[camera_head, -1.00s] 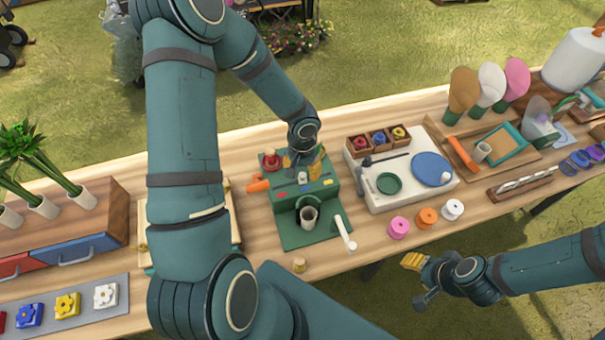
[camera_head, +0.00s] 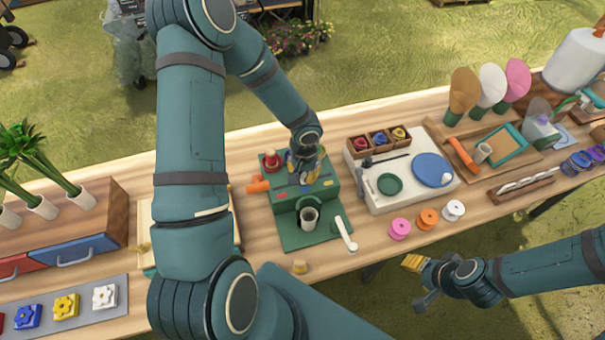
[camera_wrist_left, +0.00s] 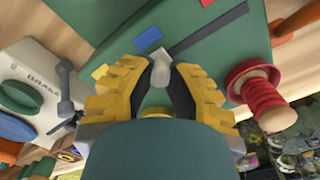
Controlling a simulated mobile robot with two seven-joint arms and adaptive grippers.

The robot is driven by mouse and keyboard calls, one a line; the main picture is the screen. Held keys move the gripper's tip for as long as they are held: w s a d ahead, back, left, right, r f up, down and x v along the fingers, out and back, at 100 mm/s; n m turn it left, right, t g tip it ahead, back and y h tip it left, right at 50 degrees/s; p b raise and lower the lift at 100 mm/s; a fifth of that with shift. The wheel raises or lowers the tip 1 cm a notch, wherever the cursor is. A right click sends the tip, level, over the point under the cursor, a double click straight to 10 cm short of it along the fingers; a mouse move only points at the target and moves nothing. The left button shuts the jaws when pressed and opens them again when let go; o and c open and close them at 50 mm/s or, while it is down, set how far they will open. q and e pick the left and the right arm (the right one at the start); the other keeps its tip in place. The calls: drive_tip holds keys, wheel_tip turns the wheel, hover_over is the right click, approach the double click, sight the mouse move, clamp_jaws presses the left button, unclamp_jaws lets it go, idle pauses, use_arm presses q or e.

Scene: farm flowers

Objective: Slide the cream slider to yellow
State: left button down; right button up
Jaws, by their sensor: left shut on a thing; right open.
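The green box (camera_head: 287,201) stands on the table. My left gripper (camera_head: 306,163) is low over its top. In the left wrist view my left gripper (camera_wrist_left: 160,88) is shut on the pale cream slider (camera_wrist_left: 160,69), whose knob stands between the fingertips. A dark straight slot (camera_wrist_left: 208,29) runs from the slider to the upper right. Beside the slot are a red mark (camera_wrist_left: 207,3), a blue mark (camera_wrist_left: 148,38) and a yellow mark (camera_wrist_left: 100,72). The slider looks nearest the blue mark; the fingers hide the slot beyond it. My right gripper (camera_head: 413,264) is open and empty beyond the table's front edge.
A red ribbed knob (camera_wrist_left: 259,97) stands close to the right finger in the wrist view. An orange handle (camera_head: 257,185) sticks out of the box's left side. A white board (camera_head: 398,195) with a green disc (camera_head: 389,184) lies to the right.

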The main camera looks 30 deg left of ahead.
sight(327, 175)
use_arm(q)
drive_tip(key=w+d+b, duration=0.2)
drive_tip(key=w+d, duration=0.2)
drive_tip(key=w, duration=0.1)
drive_tip(key=shift+d+f, duration=0.1)
drive_tip(key=shift+d, duration=0.1)
drive_tip(key=shift+w+d, duration=0.1)
drive_tip(key=c, duration=0.8)
unclamp_jaws()
drive_tip(key=shift+w, duration=0.1)
